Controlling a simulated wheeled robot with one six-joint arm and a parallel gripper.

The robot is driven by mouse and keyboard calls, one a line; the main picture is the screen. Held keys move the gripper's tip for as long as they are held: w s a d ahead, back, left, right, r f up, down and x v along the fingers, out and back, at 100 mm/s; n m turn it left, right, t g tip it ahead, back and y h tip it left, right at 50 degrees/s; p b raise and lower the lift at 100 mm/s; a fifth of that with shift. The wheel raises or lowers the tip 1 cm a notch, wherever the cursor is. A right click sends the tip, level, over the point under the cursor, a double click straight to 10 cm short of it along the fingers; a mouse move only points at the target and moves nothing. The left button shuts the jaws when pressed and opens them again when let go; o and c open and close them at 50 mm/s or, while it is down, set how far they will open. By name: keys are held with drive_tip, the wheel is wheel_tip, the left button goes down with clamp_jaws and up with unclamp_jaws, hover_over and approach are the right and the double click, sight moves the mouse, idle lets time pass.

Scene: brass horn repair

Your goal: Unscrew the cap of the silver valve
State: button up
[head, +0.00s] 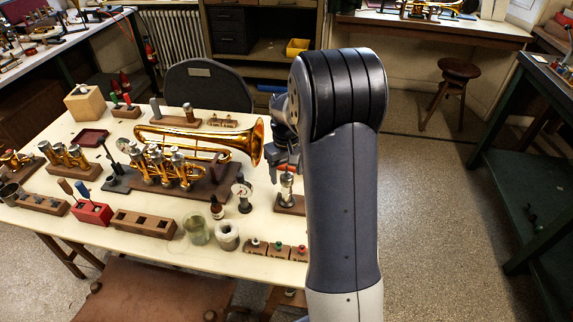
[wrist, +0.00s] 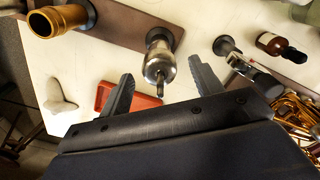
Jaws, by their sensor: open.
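The silver valve (wrist: 159,66) stands in a brown wooden base (wrist: 125,22) in the wrist view, with a thin stem at its end towards me. In the head view the valve (head: 287,186) stands on its wooden block (head: 290,206) at the right part of the table, just left of my arm. My gripper (wrist: 160,72) is open and empty. Its two dark fingers show on either side of the valve's stem end, apart from it. I cannot make out a separate cap. In the head view my arm hides much of the gripper.
A red tray (wrist: 145,100) lies beyond the left finger. A dial gauge stand (wrist: 240,62), a brown bottle (wrist: 277,45) and a brass cylinder (wrist: 60,20) are nearby. The golden trumpet (head: 190,142) lies left of the valve. Small wooden blocks (head: 278,252) line the front edge.

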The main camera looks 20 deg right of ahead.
drive_tip(key=shift+c, duration=0.4)
drive_tip(key=c, duration=1)
drive_tip(key=shift+m, duration=1.8)
drive_tip(key=shift+c, duration=0.2)
drive_tip(key=shift+p, duration=0.3)
drive_tip(key=n, duration=0.3)
drive_tip(key=shift+r+n, duration=0.1)
drive_tip(key=shift+n, duration=1.1)
drive_tip(key=n, duration=0.2)
drive_tip(key=shift+n+p, duration=0.3)
drive_tip(key=shift+p, duration=0.05)
